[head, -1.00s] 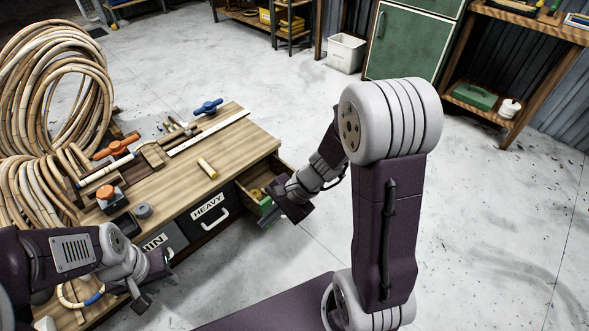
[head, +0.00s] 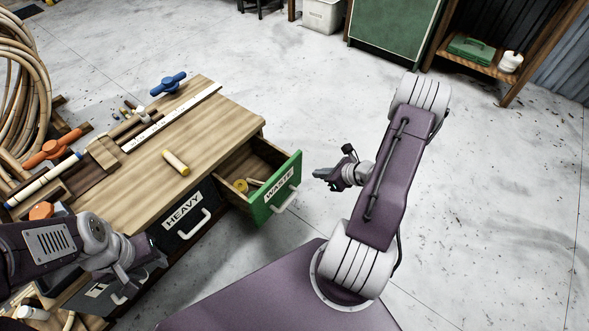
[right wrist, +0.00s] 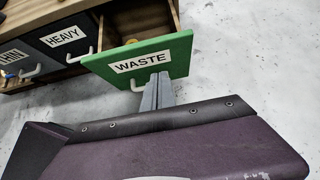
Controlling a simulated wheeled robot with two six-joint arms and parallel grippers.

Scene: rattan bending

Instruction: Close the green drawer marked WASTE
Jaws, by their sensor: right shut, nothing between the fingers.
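The green drawer marked WASTE (head: 276,190) is pulled out from the right end of the wooden bench (head: 235,125). Its white handle (head: 286,203) is on the front panel. A yellow roll (head: 240,185) and pale offcuts lie inside. My right gripper (head: 320,174) is shut and empty, in front of the drawer panel with a small gap in the head view. In the right wrist view its fingers (right wrist: 158,82) overlap the lower panel beside the handle; contact cannot be told. My left gripper (head: 135,280) is by the bench's left front, its fingers unclear.
The HEAVY drawer (head: 185,218) beside it is shut. On the bench lie a short rattan piece (head: 176,162), a white ruler (head: 172,118) and a blue-handled tool (head: 168,84). A rattan coil (head: 22,100) stands at left. The floor right of the drawer is clear.

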